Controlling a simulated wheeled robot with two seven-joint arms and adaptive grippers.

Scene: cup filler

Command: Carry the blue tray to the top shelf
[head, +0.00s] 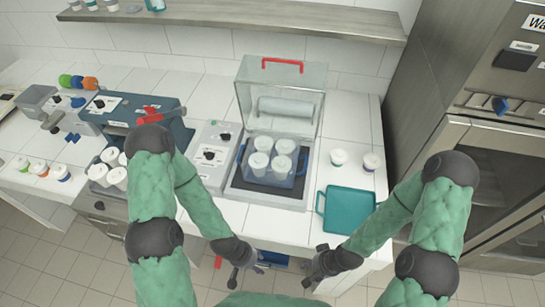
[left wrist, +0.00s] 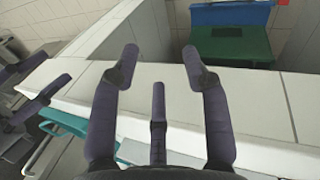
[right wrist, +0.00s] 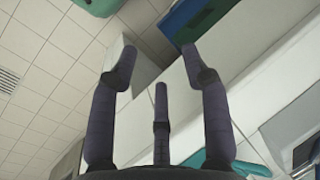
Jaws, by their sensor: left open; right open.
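A blue tray (head: 272,180) with blue side handles sits inside the open machine (head: 280,110) in the middle of the counter. It holds several white-lidded cups (head: 259,163). The machine's clear lid with a red handle is raised behind it. The top shelf (head: 240,14) is a long metal board on the back wall. My left gripper (head: 241,279) is open and empty at the counter's front edge, in front of the machine. My right gripper (head: 311,274) is open and empty at the same edge, further right. Neither touches the tray.
An empty teal tray (head: 348,212) lies right of the machine, with two cups (head: 338,157) behind it. More cups (head: 112,165) and a machine with red levers (head: 150,112) stand left. A tall steel oven (head: 500,150) borders the right. Bottles and cups occupy the shelf's left end.

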